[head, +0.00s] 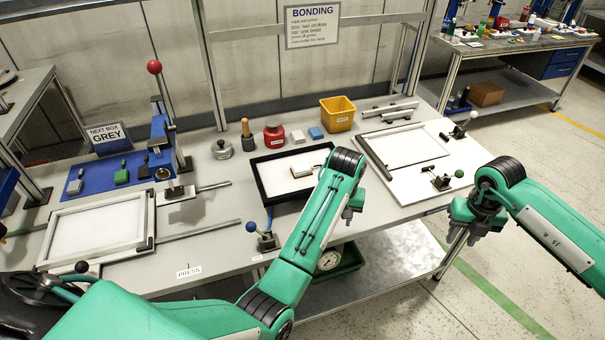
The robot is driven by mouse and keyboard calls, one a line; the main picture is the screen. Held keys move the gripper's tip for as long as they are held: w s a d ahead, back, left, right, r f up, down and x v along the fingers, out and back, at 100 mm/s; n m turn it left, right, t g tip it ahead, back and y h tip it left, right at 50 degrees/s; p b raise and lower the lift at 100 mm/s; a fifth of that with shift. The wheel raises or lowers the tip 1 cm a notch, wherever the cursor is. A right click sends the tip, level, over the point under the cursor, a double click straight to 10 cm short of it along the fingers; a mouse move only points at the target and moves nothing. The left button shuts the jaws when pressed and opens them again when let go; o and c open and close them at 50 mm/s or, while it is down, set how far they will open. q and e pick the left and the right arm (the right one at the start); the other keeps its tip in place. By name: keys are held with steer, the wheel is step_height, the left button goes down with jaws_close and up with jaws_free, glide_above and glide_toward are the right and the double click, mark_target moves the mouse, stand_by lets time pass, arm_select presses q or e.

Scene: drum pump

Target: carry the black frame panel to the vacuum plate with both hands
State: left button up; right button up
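The black frame panel (257,181) lies on the middle of the bench, a black border around a pale inside. A small pale block with a dark edge (304,171) lies on it. My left forearm crosses in front of its right part and hides it. My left gripper (352,207) hangs just right of the panel, its fingers small and unclear. My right gripper (466,217) is off the bench's right front edge, away from the panel; its fingers are unclear. A white plate (412,192) at the right carries a pale frame with one dark side; whether it is the vacuum plate I cannot tell.
A ball-handled clamp (266,238) stands near the panel's front left corner. A red jar (274,134), a yellow bin (338,113) and small blocks stand behind it. A press (165,120) and a pale frame (97,228) are at the left.

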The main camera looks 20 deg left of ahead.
steer(key=shift+w+a+r, duration=0.1)
steer(key=shift+a+r, duration=0.05)
steer(key=shift+r, duration=2.1)
